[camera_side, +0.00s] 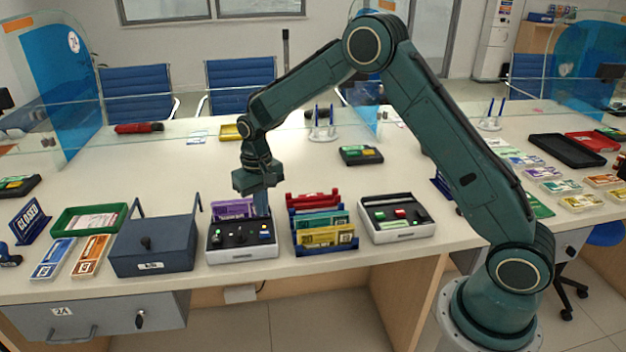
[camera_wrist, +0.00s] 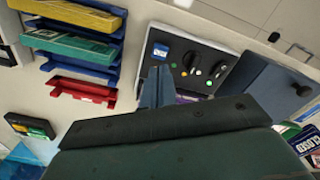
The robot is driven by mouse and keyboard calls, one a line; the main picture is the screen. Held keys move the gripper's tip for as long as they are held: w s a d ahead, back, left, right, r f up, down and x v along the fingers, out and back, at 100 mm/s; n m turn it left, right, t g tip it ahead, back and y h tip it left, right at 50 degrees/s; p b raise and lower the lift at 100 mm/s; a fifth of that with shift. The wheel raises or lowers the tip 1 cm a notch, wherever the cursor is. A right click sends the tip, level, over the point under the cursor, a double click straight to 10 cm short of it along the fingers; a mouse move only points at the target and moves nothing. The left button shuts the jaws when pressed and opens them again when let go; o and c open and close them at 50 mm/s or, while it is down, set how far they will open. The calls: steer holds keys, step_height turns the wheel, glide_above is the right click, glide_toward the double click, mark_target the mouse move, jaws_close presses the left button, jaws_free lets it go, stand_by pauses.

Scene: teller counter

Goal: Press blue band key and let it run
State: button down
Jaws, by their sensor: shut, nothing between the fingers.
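The note machine (camera_side: 243,252) has a light body and a black sloped panel with several small coloured buttons and dark knobs. In the wrist view its panel (camera_wrist: 206,55) shows a blue-and-white piece (camera_wrist: 161,50) at the left end, which may be the blue band key; its exact form is too small to tell. Purple notes (camera_side: 233,208) stand at the back of the machine. My gripper (camera_side: 262,212) is shut and empty, pointing down at the right rear of the machine. In the wrist view the fingertips (camera_wrist: 156,72) appear just short of the blue piece; contact cannot be told.
A blue-grey box (camera_side: 152,247) stands close left of the machine. A rack of coloured notes (camera_side: 325,238) stands close right, with another light tray (camera_side: 395,220) beyond it. The counter (camera_side: 180,175) behind is mostly clear. A clear screen crosses the far side.

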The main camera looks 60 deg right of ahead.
steer(key=shift+r, duration=1.4)
steer(key=s+r+n+t, duration=0.1)
steer(key=s+r+t, duration=0.2)
steer(key=s+r, duration=1.3)
steer(key=s+r+n+t, duration=0.2)
steer(key=s, duration=1.6)
steer(key=shift+r+t, duration=0.2)
steer(key=shift+t, duration=0.1)
